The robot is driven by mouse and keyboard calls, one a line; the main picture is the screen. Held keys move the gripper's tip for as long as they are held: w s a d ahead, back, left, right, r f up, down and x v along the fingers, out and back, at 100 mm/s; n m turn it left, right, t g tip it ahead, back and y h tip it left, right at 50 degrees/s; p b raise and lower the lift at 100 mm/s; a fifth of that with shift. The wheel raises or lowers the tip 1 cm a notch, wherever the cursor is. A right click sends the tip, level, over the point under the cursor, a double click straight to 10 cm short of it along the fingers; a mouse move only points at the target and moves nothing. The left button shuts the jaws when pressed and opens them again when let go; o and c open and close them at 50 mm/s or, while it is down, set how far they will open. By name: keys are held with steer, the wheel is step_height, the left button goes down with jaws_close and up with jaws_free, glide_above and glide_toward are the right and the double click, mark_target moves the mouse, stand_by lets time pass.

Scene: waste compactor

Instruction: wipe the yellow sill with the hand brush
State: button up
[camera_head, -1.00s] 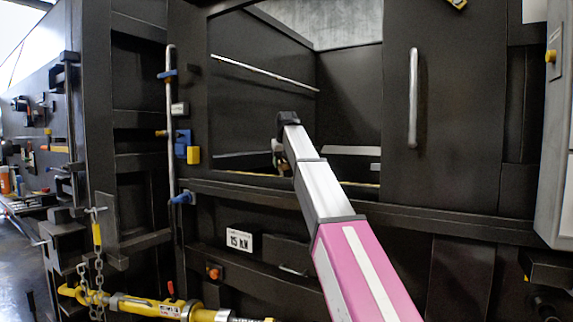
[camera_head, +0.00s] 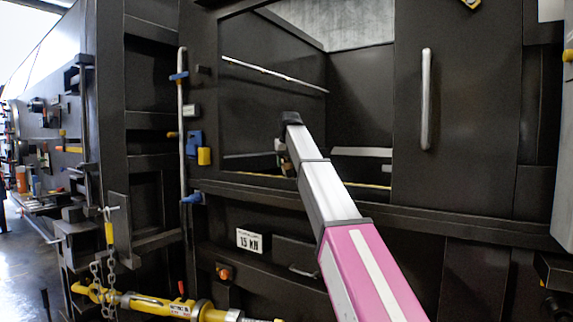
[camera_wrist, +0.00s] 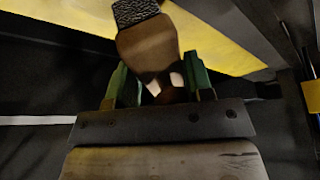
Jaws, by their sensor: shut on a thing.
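My gripper (camera_wrist: 160,88) is shut on the hand brush (camera_wrist: 148,48), its green fingers on either side of the brown wooden body. The brush's dark, coarse bristles point to the top of the wrist view. The yellow sill (camera_wrist: 215,45) runs as a broad band across the top and upper right of that view, behind the brush. I cannot tell whether the bristles touch it. In the head view the sill (camera_head: 365,186) is a thin yellow line along the bottom of the compactor opening. There my gripper (camera_head: 284,160) is inside the opening, mostly hidden by my arm.
The opening is framed by dark metal, with a lower ledge (camera_head: 440,226) in front. A door with a silver handle (camera_head: 426,100) is on the right. A vertical rod (camera_head: 182,125) with blue and yellow fittings stands left. A yellow cylinder (camera_head: 150,303) lies low left.

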steer(key=shift+r, duration=2.85)
steer(key=shift+c, duration=0.4)
steer(key=shift+r, duration=0.15)
steer(key=shift+r, duration=1.35)
steer(key=shift+s, duration=0.1)
